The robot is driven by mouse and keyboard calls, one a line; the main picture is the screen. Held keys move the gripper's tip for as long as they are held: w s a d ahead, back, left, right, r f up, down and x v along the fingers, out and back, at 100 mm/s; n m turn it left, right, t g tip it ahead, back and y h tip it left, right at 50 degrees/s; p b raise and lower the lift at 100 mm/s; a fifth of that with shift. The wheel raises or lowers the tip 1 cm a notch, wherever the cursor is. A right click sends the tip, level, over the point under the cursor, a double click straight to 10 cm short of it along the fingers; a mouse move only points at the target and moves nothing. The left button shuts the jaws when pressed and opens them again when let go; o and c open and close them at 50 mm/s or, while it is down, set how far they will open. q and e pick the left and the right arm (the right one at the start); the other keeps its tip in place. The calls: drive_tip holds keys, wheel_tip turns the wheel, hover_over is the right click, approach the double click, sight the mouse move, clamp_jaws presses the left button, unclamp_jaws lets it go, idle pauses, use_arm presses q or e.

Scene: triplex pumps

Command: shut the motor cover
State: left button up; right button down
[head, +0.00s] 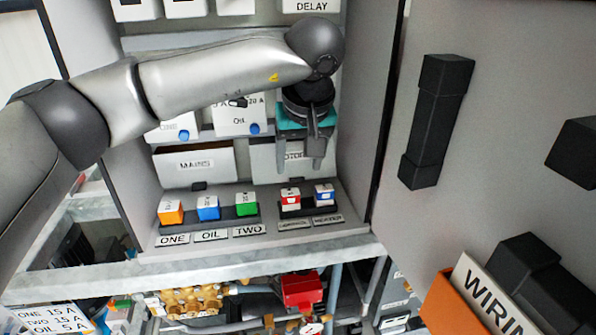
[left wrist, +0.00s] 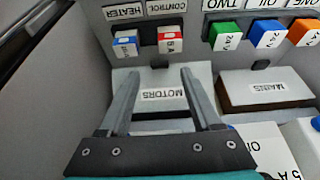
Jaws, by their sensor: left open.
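The motor cover, a pale panel labelled MOTORS (left wrist: 143,95), is in the cabinet's lower part. In the head view the motor cover (head: 262,158) is partly hidden behind my left gripper (head: 300,165). My left gripper is open and empty, its two fingers pointing down in front of the cover. In the left wrist view the left gripper's fingertips (left wrist: 159,72) overlap the cover's face on both sides of the label. A dark gap shows beyond one edge of the cover. I cannot tell whether the fingers touch it. My right gripper is not in view.
The MAINS cover (head: 194,160) is beside the motor cover. Orange, blue and green fuse blocks (head: 208,208) and two red and blue ones (head: 307,196) stand in front. The cabinet door (head: 383,110) is open at the right. Pipes and a red part (head: 303,290) lie below.

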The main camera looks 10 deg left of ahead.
sight(297, 177)
use_arm(q)
drive_tip(key=shift+x, duration=1.8)
clamp_jaws()
